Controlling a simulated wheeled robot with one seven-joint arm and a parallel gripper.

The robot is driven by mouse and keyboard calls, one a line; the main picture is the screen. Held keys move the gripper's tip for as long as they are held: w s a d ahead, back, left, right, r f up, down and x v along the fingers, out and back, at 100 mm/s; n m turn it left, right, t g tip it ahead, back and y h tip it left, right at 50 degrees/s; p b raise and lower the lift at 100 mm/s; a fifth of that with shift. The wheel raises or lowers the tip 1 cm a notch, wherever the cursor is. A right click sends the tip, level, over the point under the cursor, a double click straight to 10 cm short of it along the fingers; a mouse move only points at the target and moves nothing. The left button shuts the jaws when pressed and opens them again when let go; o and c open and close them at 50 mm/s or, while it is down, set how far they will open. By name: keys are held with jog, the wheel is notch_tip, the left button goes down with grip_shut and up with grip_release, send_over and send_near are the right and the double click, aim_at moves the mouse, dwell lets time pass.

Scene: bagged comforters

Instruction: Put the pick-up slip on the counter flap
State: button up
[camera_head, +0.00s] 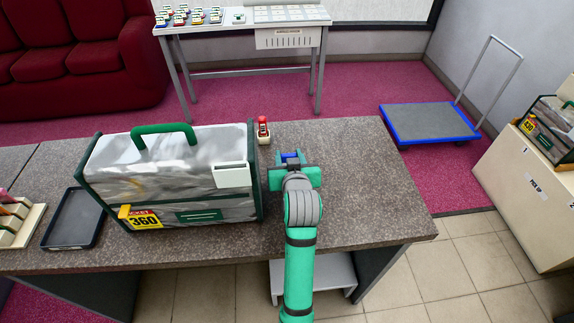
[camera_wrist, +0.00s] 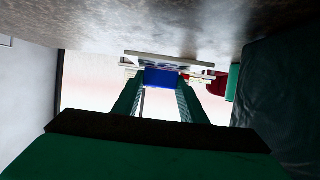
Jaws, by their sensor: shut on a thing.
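My gripper (camera_head: 292,163) is over the right part of the grey speckled counter (camera_head: 350,160), low and close to its surface. In the wrist view, my gripper (camera_wrist: 160,85) has its fingers shut on a small blue thing (camera_wrist: 160,78), which also shows at the fingertips in the head view (camera_head: 291,156). The blue thing may be the pick-up slip, but I cannot read any marking on it. The counter (camera_wrist: 130,25) fills the top of the wrist view. I cannot tell where the counter flap begins.
A bagged comforter (camera_head: 170,165) with a green handle and tag 360 stands left of my gripper. A red-topped object (camera_head: 263,130) is by the far edge. A dark tray (camera_head: 75,220) lies left. The counter's right end is clear.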

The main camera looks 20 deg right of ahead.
jog(key=shift+f, duration=1.95)
jog(key=o, duration=0.6)
jog(key=shift+f, duration=0.15)
jog(key=o, duration=0.4)
